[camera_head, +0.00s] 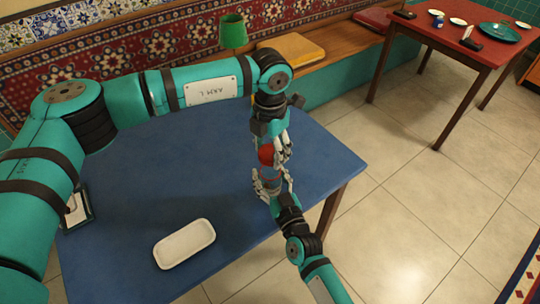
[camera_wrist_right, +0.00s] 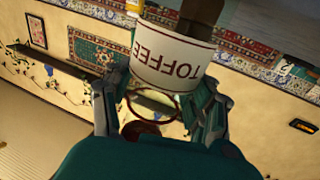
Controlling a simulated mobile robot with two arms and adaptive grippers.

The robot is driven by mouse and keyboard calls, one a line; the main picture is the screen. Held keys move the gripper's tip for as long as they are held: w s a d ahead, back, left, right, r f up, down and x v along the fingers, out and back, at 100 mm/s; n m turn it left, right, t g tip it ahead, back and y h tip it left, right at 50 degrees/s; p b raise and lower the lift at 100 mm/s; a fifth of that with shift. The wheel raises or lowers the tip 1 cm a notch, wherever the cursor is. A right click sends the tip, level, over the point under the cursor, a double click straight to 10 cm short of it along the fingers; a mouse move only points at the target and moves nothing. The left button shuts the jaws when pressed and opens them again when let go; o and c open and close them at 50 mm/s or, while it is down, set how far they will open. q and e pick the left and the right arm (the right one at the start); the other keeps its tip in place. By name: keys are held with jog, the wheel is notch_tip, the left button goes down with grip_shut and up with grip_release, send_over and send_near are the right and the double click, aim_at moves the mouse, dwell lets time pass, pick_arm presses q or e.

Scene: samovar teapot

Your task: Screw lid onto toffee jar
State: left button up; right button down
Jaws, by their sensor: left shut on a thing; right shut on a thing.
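The toffee jar (camera_wrist_right: 172,58), with a cream label reading TOFFEE upside down in the right wrist view, is held between the fingers of my right gripper (camera_wrist_right: 172,105). In the head view my right gripper (camera_head: 270,182) comes from below, at the table's right side. My left gripper (camera_head: 275,152) is directly above it, shut on the red lid (camera_head: 266,155). The lid is at or just above the jar's top. Fingers hide much of the jar and the join, so I cannot tell whether lid and jar touch.
The blue table (camera_head: 130,180) carries a white tray (camera_head: 185,243) and a small framed item (camera_head: 77,208) at the left. A red table (camera_head: 462,40) with dishes stands back right.

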pick_arm(q)
jog(key=shift+f, duration=1.1)
jog(key=shift+f, duration=0.9)
jog(key=shift+f, duration=0.6)
